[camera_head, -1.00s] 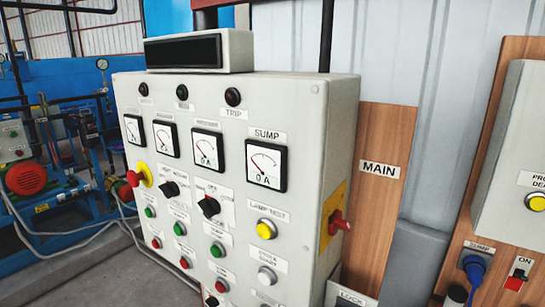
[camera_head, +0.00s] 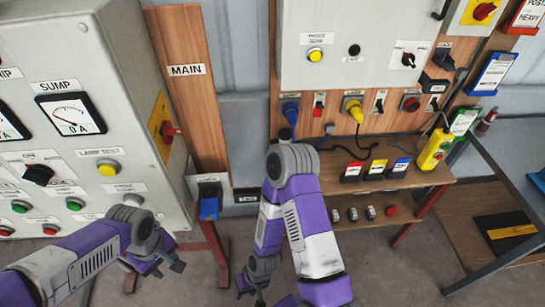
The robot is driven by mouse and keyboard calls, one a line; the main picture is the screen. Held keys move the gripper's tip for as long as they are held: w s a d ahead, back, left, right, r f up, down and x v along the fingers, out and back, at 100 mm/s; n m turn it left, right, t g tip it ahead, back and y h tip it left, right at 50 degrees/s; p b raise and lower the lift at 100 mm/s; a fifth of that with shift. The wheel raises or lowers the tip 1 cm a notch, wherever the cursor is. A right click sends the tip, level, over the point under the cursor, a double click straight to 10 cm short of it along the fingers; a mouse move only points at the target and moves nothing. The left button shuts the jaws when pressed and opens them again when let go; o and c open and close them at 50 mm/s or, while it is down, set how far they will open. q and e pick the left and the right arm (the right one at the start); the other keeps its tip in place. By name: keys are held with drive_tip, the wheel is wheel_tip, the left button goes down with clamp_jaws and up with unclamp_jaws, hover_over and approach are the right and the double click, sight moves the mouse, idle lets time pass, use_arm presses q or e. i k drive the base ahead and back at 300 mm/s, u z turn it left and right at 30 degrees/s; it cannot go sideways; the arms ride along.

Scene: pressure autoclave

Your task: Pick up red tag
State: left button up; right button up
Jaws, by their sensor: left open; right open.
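A red tag (camera_head: 353,171) with a white lower part stands on the wooden shelf (camera_head: 330,165) at centre right. It is the leftmost of three similar tags, beside the yellow tag (camera_head: 375,170) and the blue tag (camera_head: 399,167). My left gripper (camera_head: 160,268) is open and empty at the lower left, in front of the grey cabinet. My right gripper (camera_head: 256,292) is open at the bottom centre, well left of and below the red tag in the picture. My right arm's bent elbow rises between the gripper and the tags. Nothing covers the red tag.
Small padlock-like items and a red one (camera_head: 391,211) sit on the lower shelf. A blue plug (camera_head: 290,110) and yellow plug (camera_head: 353,108) are on the board above. A metal-framed table (camera_head: 500,262) stands at right.

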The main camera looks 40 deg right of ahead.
sight(353, 168)
drive_tip(key=z, duration=2.6)
drive_tip(key=i, duration=1.6)
drive_tip(key=u, duration=1.05)
